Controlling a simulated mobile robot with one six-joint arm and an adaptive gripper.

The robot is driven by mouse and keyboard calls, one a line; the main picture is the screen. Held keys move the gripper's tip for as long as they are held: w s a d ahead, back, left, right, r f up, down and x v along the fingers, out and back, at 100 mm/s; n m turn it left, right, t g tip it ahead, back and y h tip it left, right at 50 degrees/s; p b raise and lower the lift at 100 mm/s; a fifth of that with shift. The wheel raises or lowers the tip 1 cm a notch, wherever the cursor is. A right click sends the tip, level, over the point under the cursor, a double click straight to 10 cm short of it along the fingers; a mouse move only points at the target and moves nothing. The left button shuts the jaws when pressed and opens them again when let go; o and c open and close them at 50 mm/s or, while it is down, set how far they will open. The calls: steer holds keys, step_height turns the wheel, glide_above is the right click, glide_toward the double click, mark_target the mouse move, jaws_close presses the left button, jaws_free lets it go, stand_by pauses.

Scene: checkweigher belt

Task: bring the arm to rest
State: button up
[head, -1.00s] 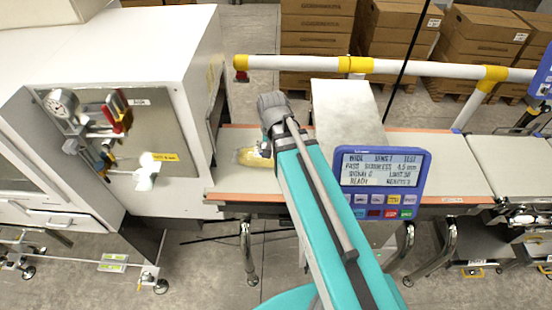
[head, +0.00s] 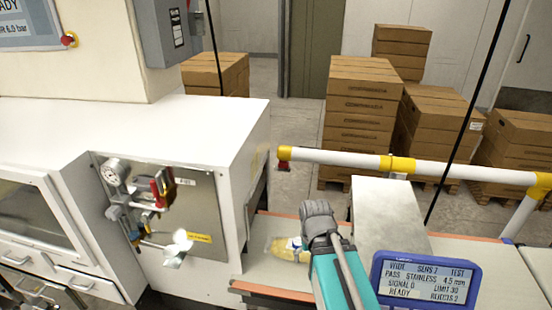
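My teal arm (head: 340,280) reaches up from the bottom of the head view over the belt (head: 262,284). Its grey end (head: 318,222) is beside the metal detector housing. The fingers of my gripper are hidden behind the arm's end, so their opening does not show. A yellowish pack (head: 290,248) lies on the belt just left of the arm's end, partly covered by it. I cannot tell whether the gripper touches the pack.
A grey detector housing (head: 392,215) and a blue display panel (head: 425,280) stand right of the arm. A white cabinet (head: 190,130) is on the left. A white and yellow rail (head: 340,158) runs behind the belt. Stacked cartons (head: 362,120) stand beyond.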

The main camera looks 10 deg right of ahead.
step_height(320, 180, down, 3)
steer(key=shift+r+b, duration=0.1)
steer(key=shift+b, duration=1)
stand_by(0.4)
